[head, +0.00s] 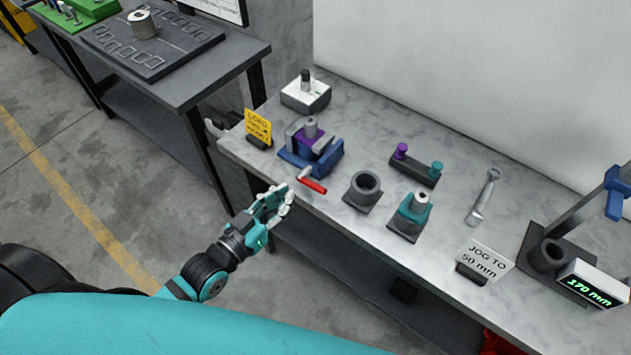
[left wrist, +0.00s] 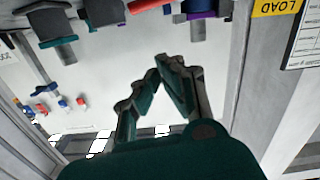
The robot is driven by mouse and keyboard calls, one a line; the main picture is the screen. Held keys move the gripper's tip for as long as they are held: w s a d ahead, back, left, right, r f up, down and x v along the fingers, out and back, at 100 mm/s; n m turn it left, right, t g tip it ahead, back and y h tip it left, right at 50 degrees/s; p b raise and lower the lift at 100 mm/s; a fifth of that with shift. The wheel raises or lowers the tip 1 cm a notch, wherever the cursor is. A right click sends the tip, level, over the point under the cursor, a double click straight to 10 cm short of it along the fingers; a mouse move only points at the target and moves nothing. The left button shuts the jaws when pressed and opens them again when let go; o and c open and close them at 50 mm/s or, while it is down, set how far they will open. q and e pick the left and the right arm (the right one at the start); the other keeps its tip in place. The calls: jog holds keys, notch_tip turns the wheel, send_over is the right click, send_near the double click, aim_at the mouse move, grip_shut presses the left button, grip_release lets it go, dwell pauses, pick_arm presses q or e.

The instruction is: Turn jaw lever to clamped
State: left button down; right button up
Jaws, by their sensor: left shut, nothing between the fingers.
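The blue vise (head: 312,150) with purple jaws stands near the left front edge of the grey bench, with a grey cylinder in it. Its jaw lever (head: 313,184) has a red handle that points toward the front right. In the left wrist view the red lever (left wrist: 148,5) and part of the vise (left wrist: 200,9) show at the top edge. My left gripper (head: 283,199) is in front of the bench edge, left of and nearer than the lever, apart from it. Its fingers (left wrist: 167,68) are shut with nothing between them. My right gripper is not in view.
A yellow sign (head: 258,127) stands left of the vise and a white box (head: 306,92) behind it. A dark ring block (head: 364,190) and a teal fixture (head: 410,214) stand right of the lever. A wrench (head: 483,197) lies farther right. The floor left of the bench is clear.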

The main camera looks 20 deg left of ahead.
pick_arm(q)
jog(key=p, duration=0.2)
send_over(308, 182)
jog(key=s, duration=0.3)
jog(key=f, duration=0.1)
jog(key=d+f, duration=0.1)
jog(key=f, duration=0.1)
jog(key=shift+d+f, duration=0.15)
jog(key=shift+f, duration=0.5)
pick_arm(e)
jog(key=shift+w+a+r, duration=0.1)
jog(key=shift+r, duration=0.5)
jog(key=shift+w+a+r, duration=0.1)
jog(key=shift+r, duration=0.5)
pick_arm(q)
jog(key=shift+d+f+b, duration=0.15)
jog(key=shift+f+b, duration=0.3)
jog(key=shift+f, duration=0.15)
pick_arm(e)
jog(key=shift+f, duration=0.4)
